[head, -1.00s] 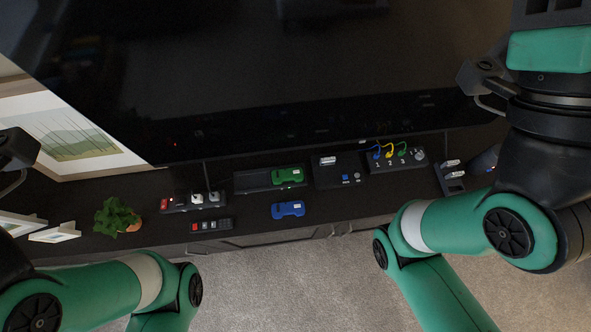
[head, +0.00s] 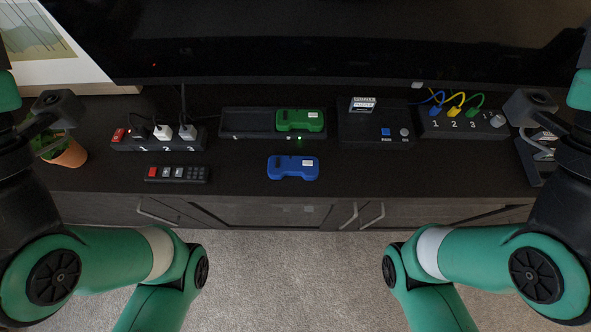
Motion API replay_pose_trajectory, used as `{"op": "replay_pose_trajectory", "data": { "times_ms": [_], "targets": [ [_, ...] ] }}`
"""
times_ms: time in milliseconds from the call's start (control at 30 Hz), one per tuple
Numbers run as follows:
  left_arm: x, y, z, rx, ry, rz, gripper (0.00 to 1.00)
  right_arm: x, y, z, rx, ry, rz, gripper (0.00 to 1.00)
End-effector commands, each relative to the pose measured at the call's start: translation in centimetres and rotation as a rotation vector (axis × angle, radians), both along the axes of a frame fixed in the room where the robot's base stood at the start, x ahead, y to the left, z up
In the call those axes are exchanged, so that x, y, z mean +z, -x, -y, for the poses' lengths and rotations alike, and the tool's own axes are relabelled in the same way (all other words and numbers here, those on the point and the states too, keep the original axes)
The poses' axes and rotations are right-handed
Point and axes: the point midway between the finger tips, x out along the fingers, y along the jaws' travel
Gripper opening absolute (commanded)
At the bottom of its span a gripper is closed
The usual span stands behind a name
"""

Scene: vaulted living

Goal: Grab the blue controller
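The blue controller (head: 293,168) lies flat on the dark cabinet top near its front edge, with a small pale label on its upper right. It stands clear of everything around it. A green controller (head: 300,120) rests behind it in the right part of a black dock (head: 246,122). My two arms show at the left and right sides of the head view, both well apart from the blue controller.
A black box (head: 365,128) and a numbered cable panel (head: 452,128) are to the right. A plant pot (head: 68,153) stands far left. A large screen stands behind.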

Motion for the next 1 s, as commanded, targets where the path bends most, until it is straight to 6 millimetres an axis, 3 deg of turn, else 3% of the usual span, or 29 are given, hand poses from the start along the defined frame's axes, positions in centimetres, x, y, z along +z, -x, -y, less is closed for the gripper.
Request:
{"op": "replay_pose_trajectory", "data": {
  "times_ms": [467, 733, 1000],
  "targets": [
    [0.10, -0.01, 0.00, 0.000, 0.000, 0.000, 0.50, 0.11, 0.00, 0.00, 0.000, 0.000, 0.000, 0.00],
    [0.09, -0.01, 0.00, 0.000, 0.000, -0.001, 0.95, 0.09, -0.01, 0.00, 0.000, 0.000, -0.001, 0.00],
    [0.08, -0.02, 0.00, 0.001, -0.001, -0.001, 0.96, 0.09, -0.01, 0.00, 0.000, 0.000, -0.001, 0.00]
  ]
}}
